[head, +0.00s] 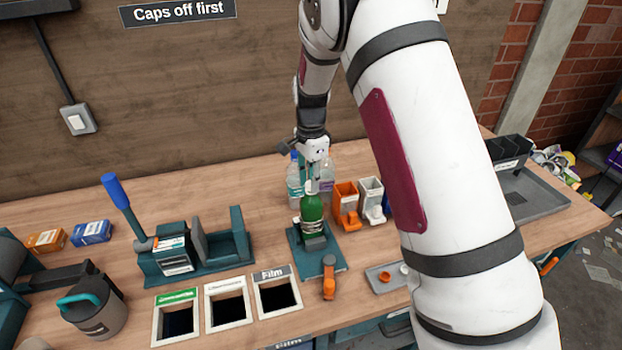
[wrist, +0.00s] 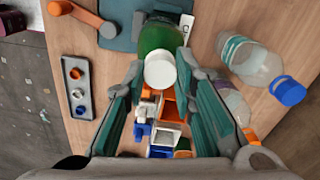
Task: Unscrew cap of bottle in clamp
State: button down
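A green bottle (head: 311,208) with a white cap (head: 312,187) stands upright in the clamp (head: 331,262), a teal base with an orange handle (head: 329,278). My gripper (head: 313,180) is directly above the bottle, pointing down. In the wrist view the white cap (wrist: 160,74) and green bottle (wrist: 158,36) show between the two teal fingers of my gripper (wrist: 160,64). The fingers are apart, one on each side of the cap, with narrow gaps beside it. Whether a fingertip touches the cap is unclear.
Clear bottles, one blue-capped (wrist: 250,62), stand close behind the clamp. Orange (head: 347,204) and white (head: 371,197) bins are to its right. A grey tray (head: 381,280) with small caps lies front right. Open chutes (head: 273,272) are front left. A teal fixture (head: 190,256) stands left.

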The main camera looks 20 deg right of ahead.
jog(key=c, duration=2.1)
grip_release()
grip_shut()
jog(key=n, duration=0.5)
jog(key=n+b, duration=0.1)
jog(key=n, duration=0.2)
jog(key=shift+n, duration=1.2)
